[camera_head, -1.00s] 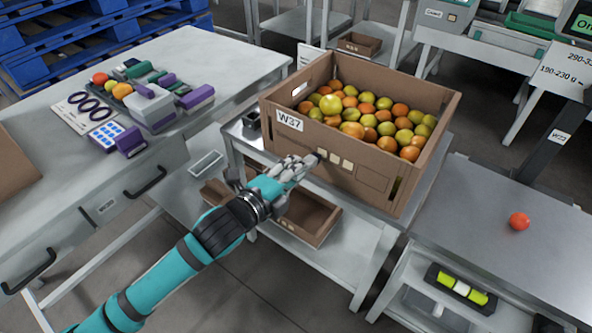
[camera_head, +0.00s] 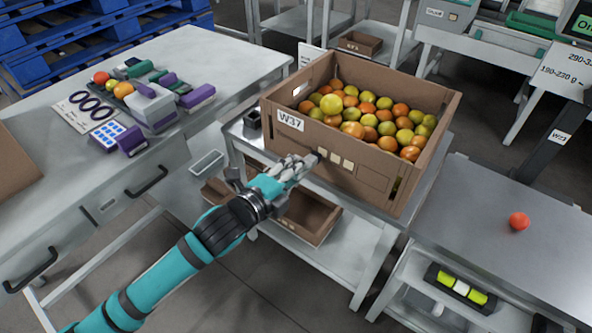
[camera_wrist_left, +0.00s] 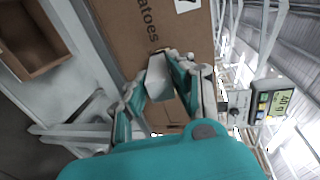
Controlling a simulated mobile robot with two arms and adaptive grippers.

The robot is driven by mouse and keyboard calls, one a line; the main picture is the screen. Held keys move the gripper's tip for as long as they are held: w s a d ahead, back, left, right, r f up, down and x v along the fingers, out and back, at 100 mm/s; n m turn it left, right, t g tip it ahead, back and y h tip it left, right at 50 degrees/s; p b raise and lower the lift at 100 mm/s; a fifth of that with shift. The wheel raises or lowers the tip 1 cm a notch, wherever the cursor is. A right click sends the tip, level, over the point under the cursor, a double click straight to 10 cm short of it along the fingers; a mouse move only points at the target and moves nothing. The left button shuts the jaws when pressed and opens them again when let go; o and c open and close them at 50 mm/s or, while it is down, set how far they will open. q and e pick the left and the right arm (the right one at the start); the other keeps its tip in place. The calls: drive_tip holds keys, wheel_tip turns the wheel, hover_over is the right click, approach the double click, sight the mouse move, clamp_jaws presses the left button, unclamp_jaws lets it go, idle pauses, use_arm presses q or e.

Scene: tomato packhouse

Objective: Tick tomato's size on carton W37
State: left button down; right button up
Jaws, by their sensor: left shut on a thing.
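Carton W37 (camera_head: 356,174) is a brown open box full of red, orange and green-yellow tomatoes. Its white W37 label (camera_head: 291,121) and a short row of pale squares (camera_head: 335,160) are on the front wall. My left gripper (camera_head: 298,166) is close in front of that wall, just left of the squares. It is shut on a small pale grey object (camera_wrist_left: 159,77), whose dark tip points toward the wall; the fingers hide part of it. I cannot make out a mark in the squares. A single red tomato (camera_head: 519,221) lies on the right-hand table. My right gripper is out of view.
The left bench (camera_head: 215,62) holds boxes, a ring gauge card and a few tomatoes. A shelf under the carton holds an empty brown tray (camera_head: 312,214). The right table (camera_head: 470,205) is mostly clear. A digital display (camera_wrist_left: 268,101) shows in the wrist view.

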use_arm(q)
drive_tip(key=shift+w+d, duration=0.3)
drive_tip(key=shift+w, duration=0.05)
idle(0.6)
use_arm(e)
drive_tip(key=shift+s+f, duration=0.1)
use_arm(q)
drive_tip(key=shift+r, duration=0.1)
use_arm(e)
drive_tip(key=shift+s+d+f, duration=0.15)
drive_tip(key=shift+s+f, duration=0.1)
use_arm(q)
drive_tip(key=shift+s+d, duration=0.1)
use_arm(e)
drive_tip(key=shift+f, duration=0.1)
use_arm(q)
drive_tip(key=shift+d+r+p, duration=0.1)
drive_tip(key=shift+r+p, duration=0.05)
drive_tip(key=shift+p, duration=0.2)
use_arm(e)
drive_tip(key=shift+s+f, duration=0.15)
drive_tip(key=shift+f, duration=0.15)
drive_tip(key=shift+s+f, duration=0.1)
use_arm(q)
drive_tip(key=shift+s+d+r, duration=0.1)
drive_tip(key=shift+s+r, duration=0.05)
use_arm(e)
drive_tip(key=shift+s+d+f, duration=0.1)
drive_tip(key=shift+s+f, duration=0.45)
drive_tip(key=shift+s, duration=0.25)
